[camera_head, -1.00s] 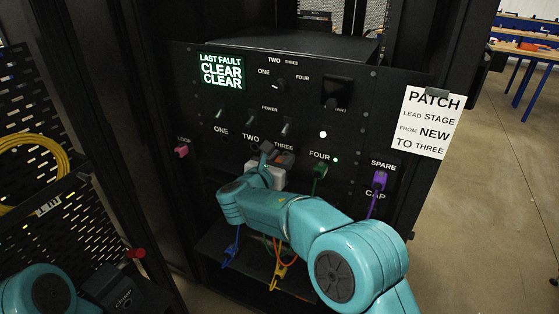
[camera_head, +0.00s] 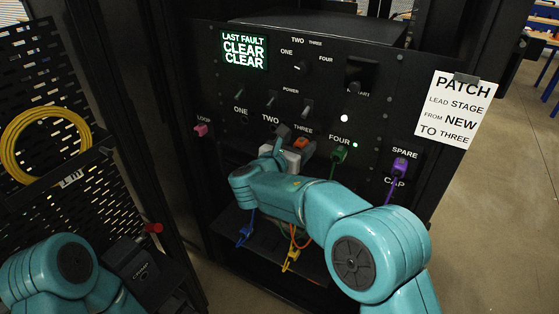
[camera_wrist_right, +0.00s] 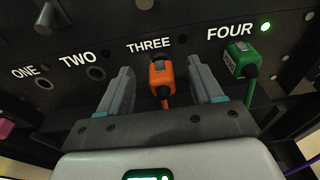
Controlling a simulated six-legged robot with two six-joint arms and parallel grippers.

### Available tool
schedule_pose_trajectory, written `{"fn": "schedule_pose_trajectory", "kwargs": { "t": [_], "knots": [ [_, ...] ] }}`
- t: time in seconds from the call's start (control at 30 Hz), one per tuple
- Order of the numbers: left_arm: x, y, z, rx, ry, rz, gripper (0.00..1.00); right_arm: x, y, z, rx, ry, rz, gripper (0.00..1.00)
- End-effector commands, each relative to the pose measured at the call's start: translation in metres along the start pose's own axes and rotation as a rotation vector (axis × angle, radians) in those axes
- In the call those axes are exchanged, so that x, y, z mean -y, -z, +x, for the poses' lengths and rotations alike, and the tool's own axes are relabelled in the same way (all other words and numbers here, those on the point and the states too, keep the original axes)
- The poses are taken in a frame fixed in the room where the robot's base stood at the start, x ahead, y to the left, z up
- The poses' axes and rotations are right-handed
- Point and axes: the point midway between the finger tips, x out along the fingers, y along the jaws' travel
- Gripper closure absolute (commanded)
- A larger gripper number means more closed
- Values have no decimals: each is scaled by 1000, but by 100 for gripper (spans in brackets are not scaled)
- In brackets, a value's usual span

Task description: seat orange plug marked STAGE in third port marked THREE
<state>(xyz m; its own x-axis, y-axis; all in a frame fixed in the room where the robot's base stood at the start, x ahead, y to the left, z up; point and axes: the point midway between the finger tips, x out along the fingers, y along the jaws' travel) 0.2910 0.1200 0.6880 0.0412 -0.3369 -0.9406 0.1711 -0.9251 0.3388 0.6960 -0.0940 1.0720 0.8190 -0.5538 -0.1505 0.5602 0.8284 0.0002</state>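The orange plug (camera_wrist_right: 162,80) sits in the port under the label THREE (camera_wrist_right: 149,44) in the right wrist view, with its orange lead hanging below. It also shows in the head view (camera_head: 301,143). My right gripper (camera_wrist_right: 163,88) is open, one finger on each side of the plug with a gap to both. In the head view my right gripper (camera_head: 280,148) is at the panel, partly hidden by my arm. Any marking on the plug is too small to read. My left arm shows at the lower left of the head view, but its fingers do not.
A green plug (camera_wrist_right: 240,62) sits in port FOUR beside a lit green light. Ports ONE (camera_wrist_right: 43,83) and TWO (camera_wrist_right: 96,73) look empty. A purple plug (camera_head: 400,167), pink plug (camera_head: 201,130), blue plug (camera_head: 245,233) and yellow plug (camera_head: 291,259) are around the panel.

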Motion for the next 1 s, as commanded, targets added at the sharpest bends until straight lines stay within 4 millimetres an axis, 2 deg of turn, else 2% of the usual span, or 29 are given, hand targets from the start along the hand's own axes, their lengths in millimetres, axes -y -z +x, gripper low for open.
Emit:
{"fn": "schedule_pose_trajectory", "kwargs": {
  "t": [0.1, 0.3, 0.5, 0.7, 0.97, 1.0],
  "knots": [
    [4, 0, 10, 0, 0, 0, 57, -1, 2, -33, 2, -6, -1, 35],
    [7, 0, 18, 0, 0, 0, 57, -1, 1, -86, 3, -5, 0, 35],
    [8, 0, 22, 0, 0, 0, 57, -1, 0, -122, 2, -3, 0, 35],
    [8, 0, 23, 0, 0, 0, 57, 0, 0, -134, 1, -1, 0, 35],
    [8, 0, 22, 0, 0, 0, 57, 0, 0, -135, 1, 0, 0, 35],
    [8, 0, 22, 0, 0, 0, 57, 0, 0, -135, 2, 0, 1, 44]
  ]
}}
